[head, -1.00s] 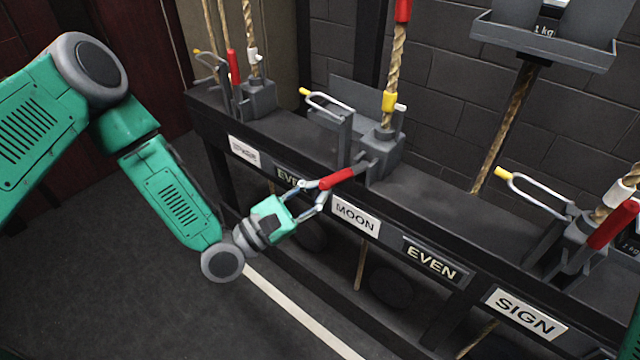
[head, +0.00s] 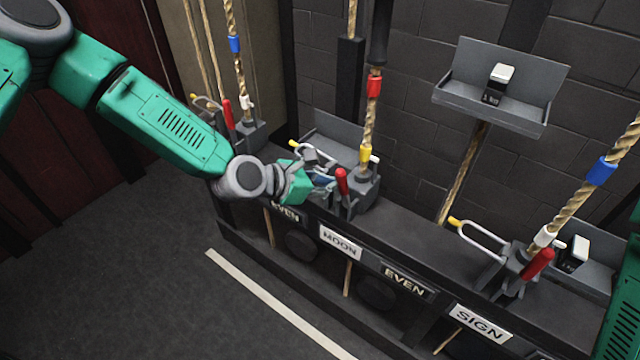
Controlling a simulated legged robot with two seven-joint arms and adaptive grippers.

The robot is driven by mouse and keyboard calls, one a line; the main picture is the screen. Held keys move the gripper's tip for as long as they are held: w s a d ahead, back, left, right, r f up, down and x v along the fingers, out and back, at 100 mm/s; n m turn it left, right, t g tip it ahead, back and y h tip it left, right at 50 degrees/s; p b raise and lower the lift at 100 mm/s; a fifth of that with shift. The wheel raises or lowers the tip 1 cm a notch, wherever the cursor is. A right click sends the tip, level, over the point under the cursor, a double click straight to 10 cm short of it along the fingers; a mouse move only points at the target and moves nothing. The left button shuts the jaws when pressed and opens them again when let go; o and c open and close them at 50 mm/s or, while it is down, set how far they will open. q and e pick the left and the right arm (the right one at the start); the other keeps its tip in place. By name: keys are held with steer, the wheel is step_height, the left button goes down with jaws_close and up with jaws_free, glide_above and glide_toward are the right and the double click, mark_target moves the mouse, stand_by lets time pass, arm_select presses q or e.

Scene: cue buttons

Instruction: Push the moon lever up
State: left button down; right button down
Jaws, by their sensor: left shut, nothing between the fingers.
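The moon lever has a red handle (head: 342,182) on a grey base (head: 362,192), above the white MOON label (head: 340,242). The handle now stands nearly upright beside a rope with yellow and red bands. My left gripper (head: 324,182) is just left of the handle, shut with nothing between its fingers. I cannot tell whether its fingertips touch the lever. My right gripper is out of view; only part of my right arm shows at the right edge.
A silver loop with a yellow tip (head: 310,150) sits close behind my left gripper. Other red levers stand at the left (head: 227,113) and at the SIGN label (head: 537,264). A weight tray (head: 490,112) hangs at the back. The floor in front is clear.

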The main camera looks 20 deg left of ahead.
mark_target(338, 170)
arm_select(q)
steer(key=shift+w+d+r+g+y+p, duration=0.2)
steer(key=shift+w+g+p, duration=0.1)
steer(key=shift+w, duration=0.15)
steer(key=shift+w+d+r+g+y+p, duration=0.1)
steer(key=shift+w+d+r+g+p, duration=0.05)
steer(key=shift+w+g, duration=0.2)
steer(key=shift+w+d+r+g+y+p, duration=0.15)
steer(key=shift+w+r+g+p, duration=0.1)
steer(key=shift+w, duration=0.25)
steer(key=shift+w+d, duration=0.15)
steer(key=shift+w, duration=0.3)
steer(key=shift+w+r, duration=0.15)
